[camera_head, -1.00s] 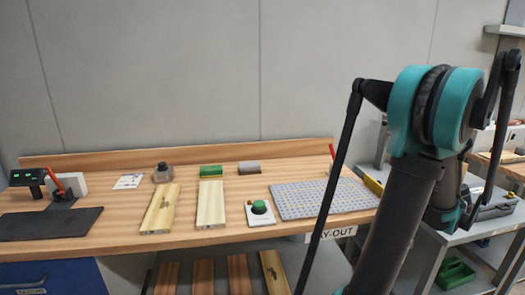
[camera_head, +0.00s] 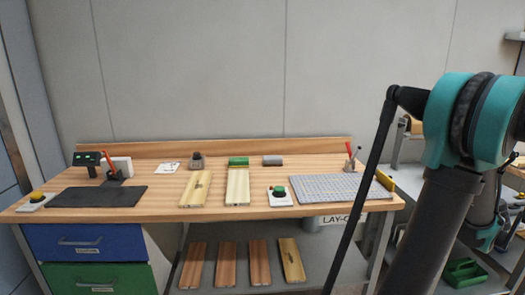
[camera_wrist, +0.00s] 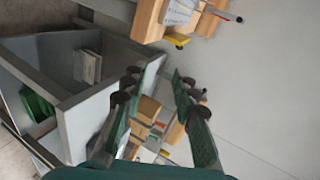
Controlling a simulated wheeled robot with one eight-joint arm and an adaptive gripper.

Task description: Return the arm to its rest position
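My arm (camera_head: 432,225) stands at the right of the head view, with a teal joint (camera_head: 452,120) at its top and a thin dark link slanting down to the left. My gripper itself is not clear in the head view. In the wrist view my gripper (camera_wrist: 157,82) shows two green-padded fingers spread apart. Nothing is held between them; boxes (camera_wrist: 147,108) show through the gap from farther off.
Another table (camera_head: 400,185) stands behind my arm.

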